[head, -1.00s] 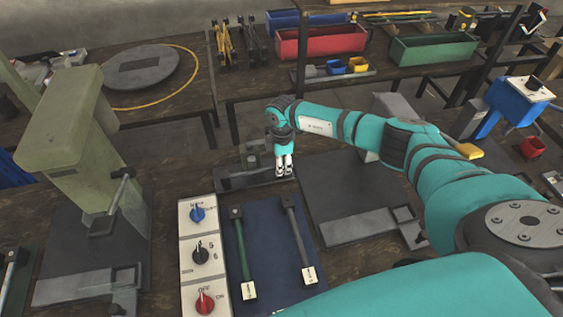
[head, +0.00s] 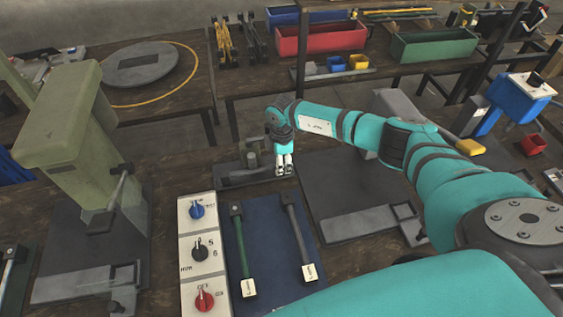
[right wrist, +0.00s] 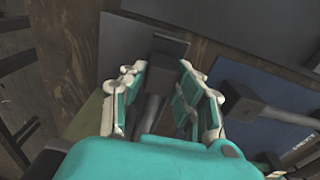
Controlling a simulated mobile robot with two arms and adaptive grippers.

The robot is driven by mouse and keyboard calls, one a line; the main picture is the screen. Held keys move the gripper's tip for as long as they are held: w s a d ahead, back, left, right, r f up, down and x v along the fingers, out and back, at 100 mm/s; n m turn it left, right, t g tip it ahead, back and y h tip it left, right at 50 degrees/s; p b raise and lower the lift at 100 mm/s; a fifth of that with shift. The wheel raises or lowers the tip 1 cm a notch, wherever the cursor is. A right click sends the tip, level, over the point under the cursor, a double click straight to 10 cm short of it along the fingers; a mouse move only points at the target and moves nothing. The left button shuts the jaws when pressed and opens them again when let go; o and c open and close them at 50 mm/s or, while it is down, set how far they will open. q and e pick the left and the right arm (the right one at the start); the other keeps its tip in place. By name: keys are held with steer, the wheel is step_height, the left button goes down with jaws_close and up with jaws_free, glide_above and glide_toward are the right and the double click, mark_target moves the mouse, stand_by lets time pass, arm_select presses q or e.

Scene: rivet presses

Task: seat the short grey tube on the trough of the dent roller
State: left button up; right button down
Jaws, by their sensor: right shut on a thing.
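My right gripper (head: 284,170) points down just right of a small dark fixture with a post, which I take for the dent roller (head: 228,180). In the right wrist view the fingers (right wrist: 158,95) stand either side of a dark grey bar (right wrist: 150,108), and the gripper is shut on it. It looks like the short grey tube, but the fingers hide most of it. The fixture's flat dark base shows at the top of that view (right wrist: 135,40). I cannot tell whether the tube touches the trough. My left gripper is not in view.
A blue mat (head: 268,255) in front holds a green-handled bar (head: 241,250) and a grey bar (head: 298,235), with a knob panel (head: 196,250) beside it. A green press (head: 75,130) stands left. A dark plate (head: 345,190) lies right, under my arm.

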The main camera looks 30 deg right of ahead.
steer(key=shift+f, duration=0.1)
steer(key=c, duration=0.9)
jaws_free()
step_height(320, 180, up, 12)
